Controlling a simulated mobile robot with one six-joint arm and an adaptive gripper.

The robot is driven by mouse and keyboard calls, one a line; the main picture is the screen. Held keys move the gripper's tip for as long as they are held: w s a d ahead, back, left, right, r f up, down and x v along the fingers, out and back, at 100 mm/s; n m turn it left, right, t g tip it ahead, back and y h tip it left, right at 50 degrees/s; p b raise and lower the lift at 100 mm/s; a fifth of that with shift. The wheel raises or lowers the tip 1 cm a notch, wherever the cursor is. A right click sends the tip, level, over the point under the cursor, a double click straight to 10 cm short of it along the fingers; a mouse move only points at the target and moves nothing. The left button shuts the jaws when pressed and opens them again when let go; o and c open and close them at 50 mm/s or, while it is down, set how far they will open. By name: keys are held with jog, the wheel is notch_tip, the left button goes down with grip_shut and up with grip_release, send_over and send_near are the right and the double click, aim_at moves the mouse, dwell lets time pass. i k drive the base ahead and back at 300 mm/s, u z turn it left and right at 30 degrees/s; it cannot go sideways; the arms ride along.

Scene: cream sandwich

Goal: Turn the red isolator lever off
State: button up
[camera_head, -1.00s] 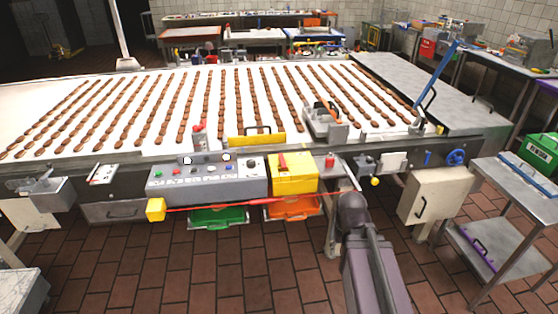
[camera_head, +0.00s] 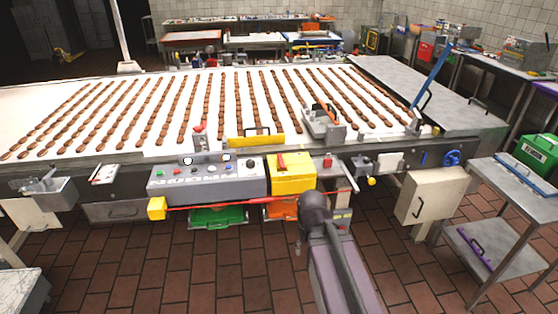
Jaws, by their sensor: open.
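The red isolator lever (camera_head: 281,161) stands roughly upright on the front of a yellow box (camera_head: 292,180), at the right end of the grey control panel on the conveyor's front side. My arm rises from the bottom of the picture, and its dark elbow is just below and right of the yellow box. I cannot make out my gripper or its fingers; the arm hides what is behind it. The lever is in plain view and nothing is seen touching it.
The grey control panel (camera_head: 208,181) has several buttons and a red cable below. Green (camera_head: 217,217) and orange (camera_head: 281,210) bins sit under the conveyor. A cream cabinet (camera_head: 431,194) and steel cart (camera_head: 515,180) stand right. The tiled floor in front is clear.

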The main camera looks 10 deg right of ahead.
aim_at(280, 155)
jog(key=z, duration=0.05)
jog(key=i, duration=1)
jog(key=u, duration=0.05)
